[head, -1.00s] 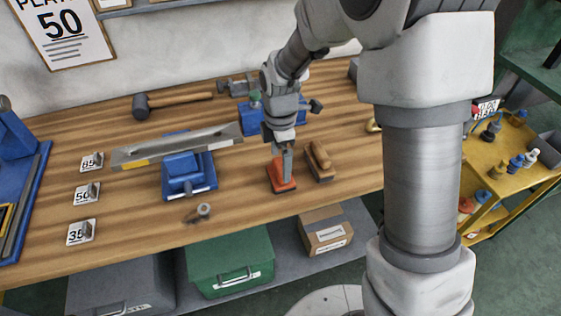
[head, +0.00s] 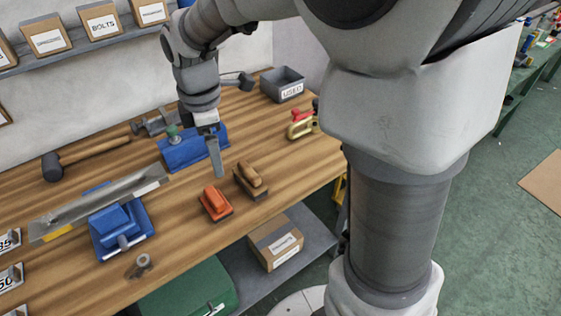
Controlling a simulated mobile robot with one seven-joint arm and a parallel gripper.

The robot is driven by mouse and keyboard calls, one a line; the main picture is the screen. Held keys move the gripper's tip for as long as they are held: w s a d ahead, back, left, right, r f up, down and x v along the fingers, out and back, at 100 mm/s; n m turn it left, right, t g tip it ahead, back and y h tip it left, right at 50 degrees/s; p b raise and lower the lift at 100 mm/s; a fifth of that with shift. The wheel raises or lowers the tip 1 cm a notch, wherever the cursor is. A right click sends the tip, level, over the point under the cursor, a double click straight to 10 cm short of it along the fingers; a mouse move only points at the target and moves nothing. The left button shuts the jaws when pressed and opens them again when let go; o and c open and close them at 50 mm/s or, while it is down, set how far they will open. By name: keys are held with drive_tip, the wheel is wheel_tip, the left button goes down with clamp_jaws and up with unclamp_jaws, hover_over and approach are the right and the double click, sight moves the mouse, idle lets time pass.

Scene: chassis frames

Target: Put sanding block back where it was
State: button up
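An orange block with a dark base (head: 215,204), which looks like the sanding block, rests on the wooden workbench (head: 290,160) near its front edge. A similar block with a brown wooden handle (head: 250,180) lies close beside it on the right; I cannot tell for sure whether that one is a brush. My gripper (head: 215,172) points down just above and behind the orange block, with a small gap apparent between them. Its fingers show edge-on as one strip, so their opening is hidden. Nothing shows held in it.
A blue clamp-like tool (head: 120,230) and a long metal straightedge (head: 100,204) lie left. A blue vise (head: 193,148) stands behind my gripper. A mallet (head: 90,157), a grey USED bin (head: 283,85) and a red-and-gold clamp (head: 301,122) are farther off. Bench right of the blocks is clear.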

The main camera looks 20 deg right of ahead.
drive_tip(key=s+d+r+m+t, duration=0.2)
drive_tip(key=s+d+r+m, duration=0.2)
drive_tip(key=s+m, duration=0.4)
drive_tip(key=s+d+r+m+t, duration=0.2)
drive_tip(key=s+d+r+m, duration=0.2)
drive_tip(key=s+d+m, duration=0.2)
drive_tip(key=s+m, duration=0.2)
drive_tip(key=m, duration=0.2)
drive_tip(key=shift+s+t, duration=0.35)
drive_tip(key=shift+t, duration=0.05)
